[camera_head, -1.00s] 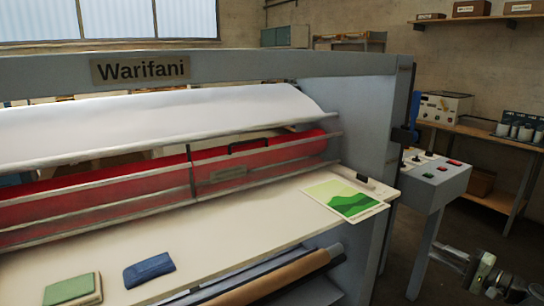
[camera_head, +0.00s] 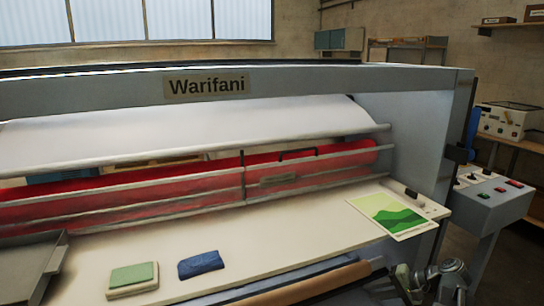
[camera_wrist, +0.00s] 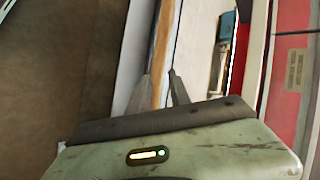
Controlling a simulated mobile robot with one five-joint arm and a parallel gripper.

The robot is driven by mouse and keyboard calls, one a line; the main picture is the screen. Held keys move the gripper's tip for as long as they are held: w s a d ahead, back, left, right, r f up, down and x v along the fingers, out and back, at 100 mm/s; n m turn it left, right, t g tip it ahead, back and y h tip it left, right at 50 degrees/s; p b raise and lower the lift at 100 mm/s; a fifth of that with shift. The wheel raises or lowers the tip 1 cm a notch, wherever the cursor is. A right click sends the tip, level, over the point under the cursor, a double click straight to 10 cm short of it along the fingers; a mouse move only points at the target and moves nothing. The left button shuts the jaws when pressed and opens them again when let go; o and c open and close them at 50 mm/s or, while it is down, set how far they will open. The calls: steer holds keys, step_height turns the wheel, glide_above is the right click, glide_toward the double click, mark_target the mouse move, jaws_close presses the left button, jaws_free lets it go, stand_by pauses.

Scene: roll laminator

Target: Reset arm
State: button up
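My arm's end shows at the lower right of the head view, in front of the laminator's right end. In the wrist view the two dark fingers of my gripper (camera_wrist: 159,85) stand apart, with nothing seen held between them. The brown roll (camera_wrist: 164,50) of the laminator passes behind the fingers in that view. The Warifani laminator (camera_head: 330,82) fills most of the head view.
A print with green hills (camera_head: 393,215) lies at the right of the feed table (camera_head: 290,228). A green pad (camera_head: 133,277) and a blue cloth (camera_head: 200,263) lie on its left part. A grey tray (camera_head: 25,270) is at far left. A control box (camera_head: 492,198) stands at right.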

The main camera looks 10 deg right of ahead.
steer(key=a+f+n+g+h+p, duration=0.1)
steer(key=a+n+g+h+p, duration=0.1)
steer(key=a, duration=1)
steer(key=s+a+f+n+g+h+p, duration=0.1)
steer(key=a+n+g+h, duration=0.3)
steer(key=a, duration=0.8)
steer(key=shift+s+f+n+h+p, duration=0.3)
steer(key=shift+f+n+h+p, duration=0.4)
steer(key=shift+n+h, duration=0.35)
